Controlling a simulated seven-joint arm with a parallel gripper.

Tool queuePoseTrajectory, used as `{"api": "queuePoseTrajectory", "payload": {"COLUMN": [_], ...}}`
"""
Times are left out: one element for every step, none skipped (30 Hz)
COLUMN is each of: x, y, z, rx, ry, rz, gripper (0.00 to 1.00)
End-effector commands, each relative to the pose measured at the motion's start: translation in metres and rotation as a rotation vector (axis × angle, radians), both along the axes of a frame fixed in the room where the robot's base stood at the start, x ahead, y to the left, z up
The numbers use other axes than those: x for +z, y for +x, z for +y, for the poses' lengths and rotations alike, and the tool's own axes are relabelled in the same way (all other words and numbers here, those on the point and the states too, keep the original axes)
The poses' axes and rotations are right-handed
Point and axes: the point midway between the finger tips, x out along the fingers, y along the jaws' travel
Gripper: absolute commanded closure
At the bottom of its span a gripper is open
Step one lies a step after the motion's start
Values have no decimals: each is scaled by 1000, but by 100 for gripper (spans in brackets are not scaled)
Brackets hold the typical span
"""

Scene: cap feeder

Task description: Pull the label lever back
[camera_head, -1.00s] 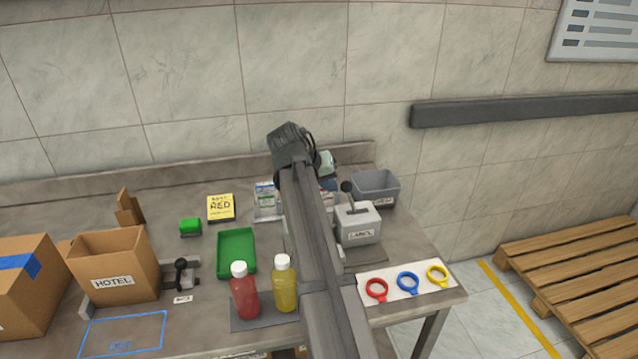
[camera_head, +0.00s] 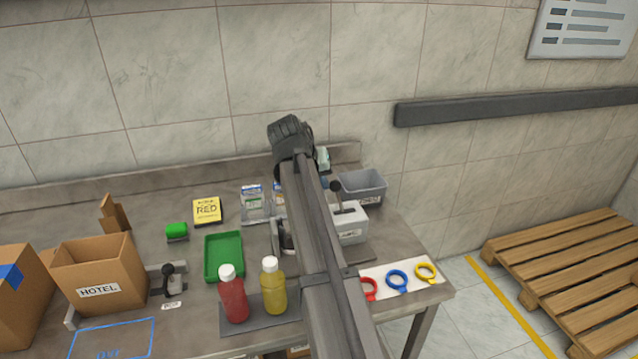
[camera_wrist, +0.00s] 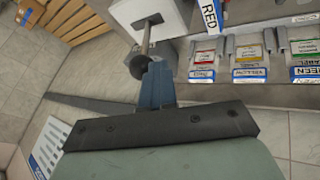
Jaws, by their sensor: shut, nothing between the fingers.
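The label lever stands on a pale box (camera_head: 350,224) with a label plate on its front, at the right part of the bench. Its dark knob (camera_head: 336,187) tops a thin metal rod in the head view. In the wrist view the knob (camera_wrist: 138,66) and rod (camera_wrist: 147,36) show just beyond my fingertips. My gripper (camera_wrist: 158,72) is shut and empty, its blue-grey fingers right beside the knob. I cannot tell whether they touch it.
A grey bin (camera_head: 362,188) stands behind the lever box. A white board with red, blue and yellow rings (camera_head: 397,281) lies in front. Red (camera_head: 233,297) and yellow (camera_head: 274,288) bottles stand left of my arm. Colour-labelled card holders (camera_wrist: 250,60) line up right of the lever in the wrist view.

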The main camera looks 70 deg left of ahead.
Motion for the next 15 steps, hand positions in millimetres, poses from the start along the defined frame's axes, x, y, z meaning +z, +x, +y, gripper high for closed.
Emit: {"api": "queuePoseTrajectory", "payload": {"x": [2, 3, 5, 6, 7, 8, 9, 10, 11, 12, 13, 14, 15, 15, 16], "y": [5, 7, 10, 12, 14, 18, 21, 24, 29, 33, 37, 41, 45, 48, 53], "z": [1, 1, 1, 1, 1, 1, 1, 1, 1, 1, 1, 1, 1, 1, 1], "rx": [-3, -2, -3, -3, -3, -3, -4, -4, -4, -5, -6, -4, -5, -5, -4], "ry": [2, 2, 3, 2, 2, 2, 3, 2, 2, 2, 3, 2, 1, 1, 1], "rz": [13, 23, 41, 55, 72, 94, 114, 136, 166, 190, 214, 246, 269, 292, 322], "gripper": [100, 100, 100, 100, 100, 100, 100, 100, 100, 100, 100, 100, 100, 100, 100]}}
